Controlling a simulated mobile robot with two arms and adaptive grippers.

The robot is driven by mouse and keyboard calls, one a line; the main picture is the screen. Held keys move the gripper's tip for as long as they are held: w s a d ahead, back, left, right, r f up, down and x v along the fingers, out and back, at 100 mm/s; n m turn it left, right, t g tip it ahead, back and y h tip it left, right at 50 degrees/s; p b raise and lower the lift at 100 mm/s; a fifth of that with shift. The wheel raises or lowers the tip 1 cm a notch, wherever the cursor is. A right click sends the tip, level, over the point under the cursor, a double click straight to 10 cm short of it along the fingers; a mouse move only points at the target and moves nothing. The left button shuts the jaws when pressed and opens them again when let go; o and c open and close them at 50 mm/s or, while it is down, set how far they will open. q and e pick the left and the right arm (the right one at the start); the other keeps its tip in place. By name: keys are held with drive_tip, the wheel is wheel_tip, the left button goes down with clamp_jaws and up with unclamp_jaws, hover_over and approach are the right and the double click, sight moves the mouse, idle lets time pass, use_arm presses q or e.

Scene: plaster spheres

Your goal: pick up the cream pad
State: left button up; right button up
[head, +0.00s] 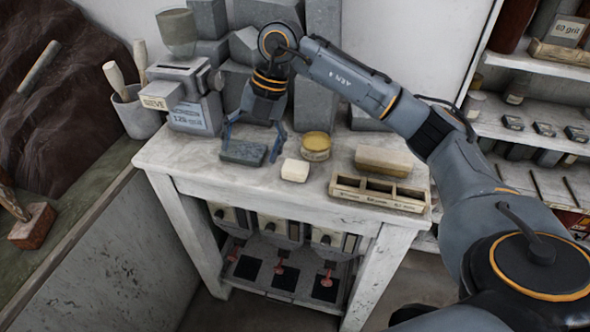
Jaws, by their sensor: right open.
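The cream pad (295,170), a small pale block with rounded edges, lies flat on the white worktable (185,160) near its front middle. My right gripper (252,142) points down over the table, to the left of the cream pad and apart from it. Its fingers are spread, with a dark blue-grey block (243,152) lying on the table below and between them. I cannot tell whether the fingers touch that block. My left gripper is not in the view.
A round yellow-topped tin (316,146) stands just behind the cream pad. A compartmented wooden tray (378,192) and a tan block (384,160) lie to the right. A grey sieve device (190,105) stands at the left. Grey stone blocks (206,20) crowd the back.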

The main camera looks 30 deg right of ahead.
drive_tip(key=s+d+r+m+h, duration=0.1)
drive_tip(key=d+r+m+h, duration=0.25)
drive_tip(key=d, duration=0.65)
hover_over(295, 165)
drive_tip(key=shift+n+g+h, duration=0.25)
drive_tip(key=shift+g, duration=0.05)
drive_tip(key=f, duration=0.8)
drive_tip(key=shift+d+f, duration=0.1)
drive_tip(key=shift+d, duration=0.1)
drive_tip(key=shift+s+a+f, duration=0.1)
drive_tip(key=shift+f, duration=0.4)
wheel_tip(295, 165, down, 4)
drive_tip(key=shift+a+r+p, duration=0.1)
drive_tip(key=shift+r+p, duration=0.05)
drive_tip(key=shift+p, duration=1)
drive_tip(key=shift+f, duration=0.45)
drive_tip(key=c, duration=1)
